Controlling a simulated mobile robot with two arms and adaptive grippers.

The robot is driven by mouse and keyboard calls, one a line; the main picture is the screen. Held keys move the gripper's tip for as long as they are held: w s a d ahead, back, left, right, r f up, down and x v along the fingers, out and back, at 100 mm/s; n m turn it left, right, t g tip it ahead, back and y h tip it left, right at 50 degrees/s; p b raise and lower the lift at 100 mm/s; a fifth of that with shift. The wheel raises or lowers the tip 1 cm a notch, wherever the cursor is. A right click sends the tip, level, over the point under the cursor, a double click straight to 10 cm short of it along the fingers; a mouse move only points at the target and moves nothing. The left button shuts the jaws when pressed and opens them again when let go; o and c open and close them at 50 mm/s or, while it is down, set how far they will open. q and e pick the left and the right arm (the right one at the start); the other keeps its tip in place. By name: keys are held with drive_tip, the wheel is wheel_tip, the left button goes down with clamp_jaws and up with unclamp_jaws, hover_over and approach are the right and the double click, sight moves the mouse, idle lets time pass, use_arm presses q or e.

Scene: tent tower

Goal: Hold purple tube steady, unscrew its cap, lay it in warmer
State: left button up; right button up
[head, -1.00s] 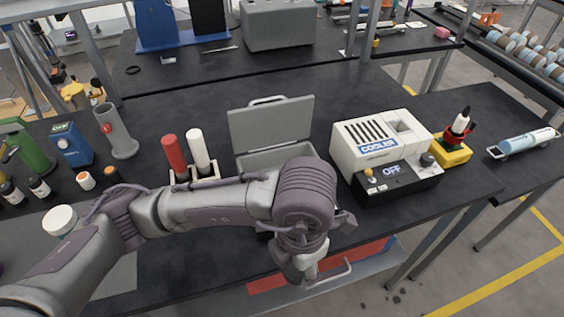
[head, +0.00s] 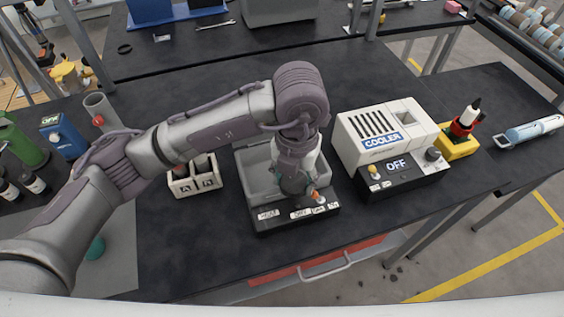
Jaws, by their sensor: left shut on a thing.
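The warmer (head: 249,170) is a grey open box on the dark bench, with a black front panel labelled HEAT and DRY. My left gripper (head: 297,190) points down over the right part of the warmer, near its front panel. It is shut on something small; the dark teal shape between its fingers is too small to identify. An orange knob-like part (head: 316,196) shows beside the fingertips. My arm covers the place of the warmer's lid. I cannot make out a purple tube or its cap. My right gripper is not in view.
A white cooler (head: 383,148) reading OFF stands right of the warmer, with a yellow stand (head: 456,147) beyond. A rack (head: 195,182) marked A and B stands to the left, partly behind my arm. A teal object (head: 95,248) lies on the grey mat (head: 118,270).

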use_arm(q)
drive_tip(key=w, duration=0.2)
drive_tip(key=w+a+p, duration=0.1)
drive_tip(key=w, duration=0.1)
drive_tip(key=w+a+p, duration=0.1)
drive_tip(key=w, duration=0.2)
drive_tip(key=shift+a, duration=0.2)
wheel_tip(320, 180, down, 2)
drive_tip(key=shift+s+d+f+p, duration=0.1)
drive_tip(key=shift+f+p, duration=0.15)
drive_tip(key=shift+p, duration=0.05)
wheel_tip(320, 180, down, 4)
drive_tip(key=shift+s+r+p, duration=0.1)
drive_tip(key=shift+p, duration=0.6)
drive_tip(key=shift+w+p, duration=0.25)
drive_tip(key=shift+p, duration=0.15)
drive_tip(key=shift+f, duration=0.35)
drive_tip(key=shift+f, duration=0.1)
drive_tip(key=o, duration=0.8)
drive_tip(key=shift+f+b, duration=0.1)
drive_tip(key=shift+b, duration=0.25)
drive_tip(key=o, duration=0.5)
